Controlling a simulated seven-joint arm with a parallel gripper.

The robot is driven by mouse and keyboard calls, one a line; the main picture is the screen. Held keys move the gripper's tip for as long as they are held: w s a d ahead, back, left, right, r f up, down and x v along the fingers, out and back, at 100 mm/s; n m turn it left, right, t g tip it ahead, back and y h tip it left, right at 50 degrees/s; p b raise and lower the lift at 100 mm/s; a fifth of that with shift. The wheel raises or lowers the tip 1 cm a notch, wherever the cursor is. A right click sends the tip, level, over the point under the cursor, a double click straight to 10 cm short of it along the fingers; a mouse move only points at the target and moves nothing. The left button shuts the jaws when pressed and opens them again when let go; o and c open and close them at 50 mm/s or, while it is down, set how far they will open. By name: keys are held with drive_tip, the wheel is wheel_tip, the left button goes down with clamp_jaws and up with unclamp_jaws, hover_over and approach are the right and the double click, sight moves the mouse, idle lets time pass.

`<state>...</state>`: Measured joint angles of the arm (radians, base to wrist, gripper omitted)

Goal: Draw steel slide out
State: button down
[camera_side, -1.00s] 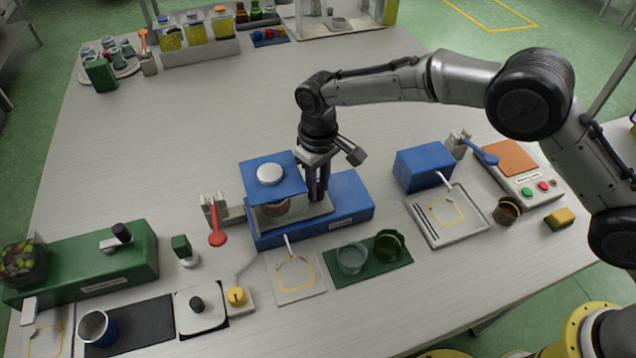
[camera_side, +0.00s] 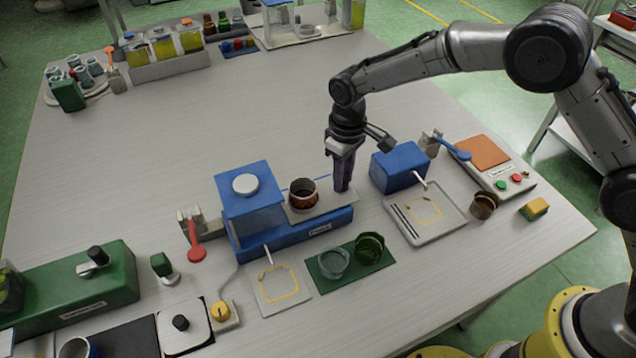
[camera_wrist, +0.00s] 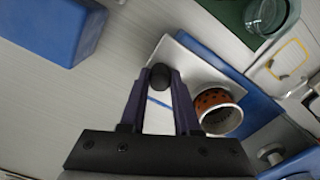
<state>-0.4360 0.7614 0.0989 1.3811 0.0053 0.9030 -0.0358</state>
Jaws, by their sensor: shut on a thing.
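The steel slide (camera_side: 322,204) is a flat plate standing out to the right of the blue press housing (camera_side: 248,202), over the blue base (camera_side: 318,228). A steel cup with a perforated brown band (camera_side: 303,194) stands upright on the slide, clear of the housing. My gripper (camera_side: 342,186) points down at the slide's right end. In the wrist view my gripper (camera_wrist: 160,84) is shut on a dark round knob (camera_wrist: 159,76) at the end of the slide (camera_wrist: 178,60). The cup (camera_wrist: 217,112) is beside the fingers there.
A blue box (camera_side: 400,166) with a steel tray (camera_side: 427,212) stands close to the right of my gripper. A red-handled lever (camera_side: 196,240) is left of the housing.

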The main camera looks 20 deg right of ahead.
drive_tip(key=shift+w+d+r, duration=0.1)
drive_tip(key=shift+d, duration=0.25)
drive_tip(key=c, duration=0.9)
unclamp_jaws()
wheel_tip(320, 180, up, 14)
drive_tip(key=shift+f, duration=0.15)
